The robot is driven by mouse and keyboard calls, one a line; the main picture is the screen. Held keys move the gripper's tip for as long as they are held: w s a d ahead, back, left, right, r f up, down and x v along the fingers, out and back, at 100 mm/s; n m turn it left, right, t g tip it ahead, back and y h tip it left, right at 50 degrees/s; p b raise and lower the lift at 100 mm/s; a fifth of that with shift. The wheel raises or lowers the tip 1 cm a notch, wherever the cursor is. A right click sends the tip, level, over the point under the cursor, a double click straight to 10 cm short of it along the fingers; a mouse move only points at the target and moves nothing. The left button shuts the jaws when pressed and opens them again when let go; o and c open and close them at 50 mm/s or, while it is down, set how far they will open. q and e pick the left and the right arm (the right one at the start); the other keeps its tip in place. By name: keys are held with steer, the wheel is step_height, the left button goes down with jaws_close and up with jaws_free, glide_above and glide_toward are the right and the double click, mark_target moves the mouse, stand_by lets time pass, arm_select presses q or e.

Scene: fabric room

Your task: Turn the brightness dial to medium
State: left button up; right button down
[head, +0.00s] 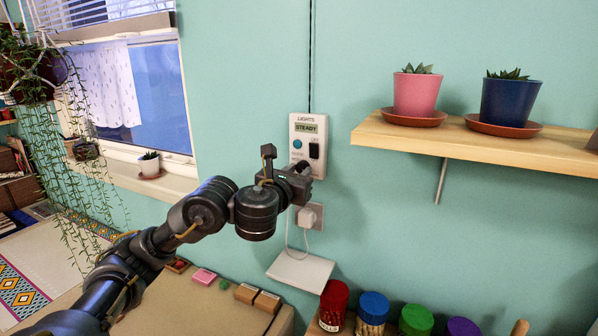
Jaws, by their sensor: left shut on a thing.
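A white control panel (296,121) labelled "LIGHTS" is mounted on the teal wall. Its small display (306,128) reads "STEADY". Below the display are a round teal button (297,144) on the left and a black switch (314,151) on the right. My left gripper (302,178) reaches in from the left to the lower part of the panel. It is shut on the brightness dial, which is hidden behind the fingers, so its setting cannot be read. My right gripper is not in view.
A wooden shelf (470,148) with a pink pot (415,95) and a blue pot (508,103) juts out at right. A plug (308,217) sits in a socket below the panel. Several coloured jars, including a red one (334,300), stand at the bottom. A window is at left.

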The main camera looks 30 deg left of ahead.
arm_select(q)
steer(key=n, duration=0.2)
steer(key=n+p, duration=0.1)
steer(key=n, duration=0.2)
steer(key=shift+a+r+n+p, duration=0.1)
steer(key=shift+r+n+p, duration=0.2)
steer(key=n+p, duration=0.1)
steer(key=n, duration=0.4)
steer(key=shift+h, duration=0.3)
steer(key=n+p, duration=0.1)
steer(key=n, duration=0.4)
steer(key=shift+a+r+h+p, duration=0.1)
steer(key=shift+h+p, duration=0.2)
steer(key=shift+p, duration=0.1)
steer(key=n+p, duration=0.1)
steer(key=n, duration=0.4)
steer(key=shift+a, duration=0.1)
steer(key=o, duration=0.6)
steer(key=shift+c, duration=0.2)
steer(key=o, duration=0.4)
steer(key=shift+w+f+h, duration=0.1)
steer(key=shift+f+h, duration=0.15)
steer(key=shift+h, duration=0.05)
